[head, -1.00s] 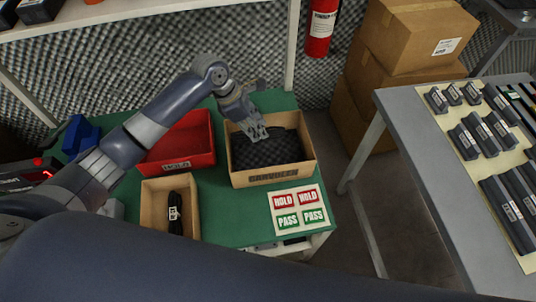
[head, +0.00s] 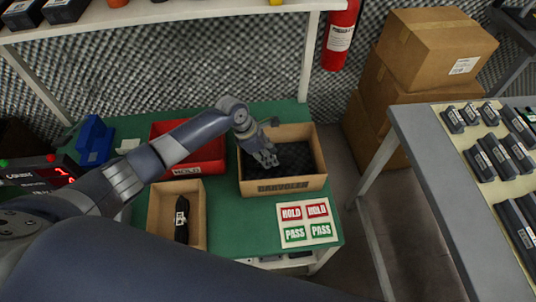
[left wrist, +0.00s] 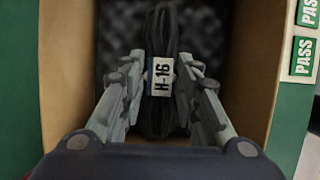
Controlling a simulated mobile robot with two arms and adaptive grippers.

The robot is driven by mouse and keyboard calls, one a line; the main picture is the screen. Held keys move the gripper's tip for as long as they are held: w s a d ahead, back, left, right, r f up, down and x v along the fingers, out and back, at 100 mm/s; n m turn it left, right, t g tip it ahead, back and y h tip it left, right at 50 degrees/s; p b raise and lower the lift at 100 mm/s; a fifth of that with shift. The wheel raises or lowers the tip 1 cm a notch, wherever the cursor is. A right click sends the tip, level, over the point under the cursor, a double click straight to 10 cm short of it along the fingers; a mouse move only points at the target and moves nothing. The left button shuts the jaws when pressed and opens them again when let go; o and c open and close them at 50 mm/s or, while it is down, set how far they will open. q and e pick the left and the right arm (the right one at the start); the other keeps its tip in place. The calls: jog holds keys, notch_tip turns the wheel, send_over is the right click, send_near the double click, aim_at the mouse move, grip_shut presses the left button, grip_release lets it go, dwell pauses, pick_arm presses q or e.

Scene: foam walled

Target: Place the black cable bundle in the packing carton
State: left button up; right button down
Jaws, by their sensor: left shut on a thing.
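The packing carton (head: 283,186) is an open brown box with dark foam inside, near the back right of the green table. My left gripper (head: 267,160) reaches into its left half from above. In the left wrist view the gripper (left wrist: 160,95) is shut on a black cable bundle (left wrist: 159,115) with a white and blue "H-16" label. The bundle lies between the fingers, inside the carton walls (left wrist: 254,60) as seen from above. Whether it touches the foam I cannot tell. In the head view the gripper hides the bundle. My right gripper is not in view.
A smaller carton (head: 154,215) with a black labelled bundle (head: 182,220) stands at front left. A red HOLD bin (head: 190,172) is left of the packing carton. A HOLD/PASS card (head: 306,222) lies in front. A grey table (head: 415,150) stands right, across a gap.

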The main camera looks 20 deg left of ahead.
pick_arm(q)
jog(key=shift+f, duration=0.2)
jog(key=shift+f, duration=0.35)
jog(key=o, duration=1.2)
jog(key=shift+r, duration=0.5)
jog(key=p+v, duration=0.1)
jog(key=v, duration=1.1)
jog(key=shift+r, duration=0.1)
